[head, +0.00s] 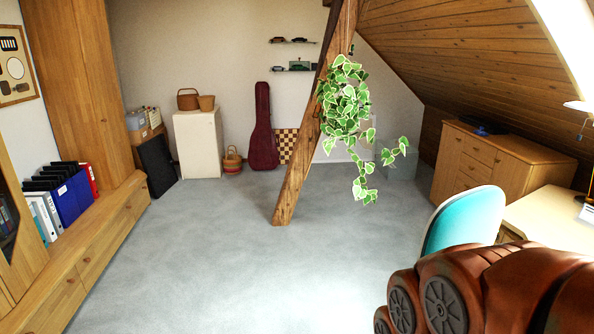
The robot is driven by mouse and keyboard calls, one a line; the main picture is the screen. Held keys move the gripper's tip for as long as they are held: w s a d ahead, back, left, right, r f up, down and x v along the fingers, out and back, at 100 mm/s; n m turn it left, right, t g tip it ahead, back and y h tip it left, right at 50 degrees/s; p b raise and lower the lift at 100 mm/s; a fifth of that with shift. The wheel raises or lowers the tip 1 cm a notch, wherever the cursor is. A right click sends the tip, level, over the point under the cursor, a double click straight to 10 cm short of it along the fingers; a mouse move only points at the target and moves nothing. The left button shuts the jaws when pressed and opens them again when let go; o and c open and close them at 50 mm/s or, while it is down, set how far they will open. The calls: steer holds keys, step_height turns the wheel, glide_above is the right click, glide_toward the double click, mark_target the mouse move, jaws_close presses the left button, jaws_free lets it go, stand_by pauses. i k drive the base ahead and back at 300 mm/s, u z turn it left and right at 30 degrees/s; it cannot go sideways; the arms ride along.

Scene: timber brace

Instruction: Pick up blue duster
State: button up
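A small, flat dark blue item (487,128) lies on top of the wooden sideboard (461,166) at the right, under the sloped ceiling. It may be the blue duster, but it is too small and dark to be sure. My gripper does not show in the head view.
A wooden post (300,165) with a hanging plant (345,105) stands mid-room. A teal chair (465,220) and a desk (535,208) stand in front of the sideboard. A brown shape, perhaps part of me, blocks the lower right. The grey carpet (210,260) is clear at centre and left.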

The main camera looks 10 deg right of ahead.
mark_target(478, 132)
steer(key=u, duration=0.05)
steer(key=i, duration=1.75)
steer(key=z, duration=0.6)
steer(key=i, duration=1.75)
steer(key=z, duration=1.15)
steer(key=i, duration=3.85)
steer(key=z, duration=0.05)
